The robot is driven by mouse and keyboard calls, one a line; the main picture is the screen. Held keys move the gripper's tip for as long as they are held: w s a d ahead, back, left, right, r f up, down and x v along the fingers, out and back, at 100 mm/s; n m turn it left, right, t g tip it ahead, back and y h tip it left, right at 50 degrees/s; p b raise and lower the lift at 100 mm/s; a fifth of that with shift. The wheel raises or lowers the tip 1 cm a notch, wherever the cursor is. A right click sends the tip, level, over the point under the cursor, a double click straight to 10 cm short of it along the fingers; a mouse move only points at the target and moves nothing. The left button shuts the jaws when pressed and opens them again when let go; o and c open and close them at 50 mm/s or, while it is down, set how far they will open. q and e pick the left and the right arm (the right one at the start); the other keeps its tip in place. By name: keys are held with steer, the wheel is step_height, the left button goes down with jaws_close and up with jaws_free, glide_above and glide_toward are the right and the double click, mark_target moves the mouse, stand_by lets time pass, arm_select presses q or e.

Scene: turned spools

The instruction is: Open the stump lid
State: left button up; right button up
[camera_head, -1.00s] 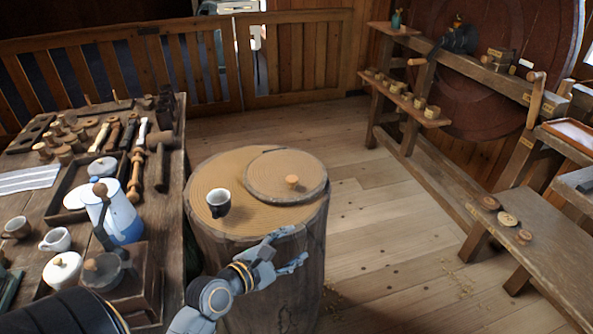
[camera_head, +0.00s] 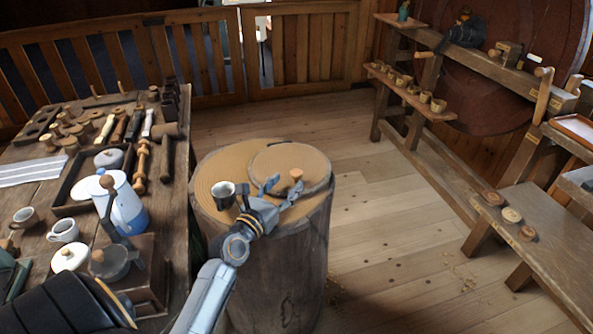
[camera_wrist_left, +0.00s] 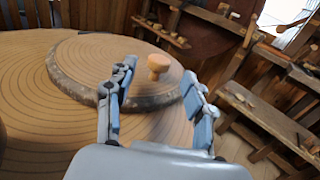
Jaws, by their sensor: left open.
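The stump (camera_head: 262,262) stands upright on the floor with a ringed wooden top. A round stump lid (camera_head: 286,160) with a bark edge lies flat on its top, at the back right. A small light wooden knob (camera_head: 296,174) stands on the lid. My left gripper (camera_head: 281,189) is open and empty above the stump top, its fingers pointing toward the knob. In the left wrist view the knob (camera_wrist_left: 158,66) shows beyond and between the two open fingers (camera_wrist_left: 158,88), apart from them. The lid (camera_wrist_left: 145,85) lies behind and below the fingers. My right gripper is not in view.
A crowded workbench (camera_head: 38,197) with a blue and white pot (camera_head: 124,207) is at the left. A low bench (camera_head: 548,238) is at the right.

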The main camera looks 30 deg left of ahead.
mark_target(294, 175)
arm_select(q)
steer(key=w, duration=0.6)
steer(key=shift+w+a, duration=0.15)
steer(key=shift+a, duration=0.1)
steer(key=shift+c, duration=0.2)
jaws_close()
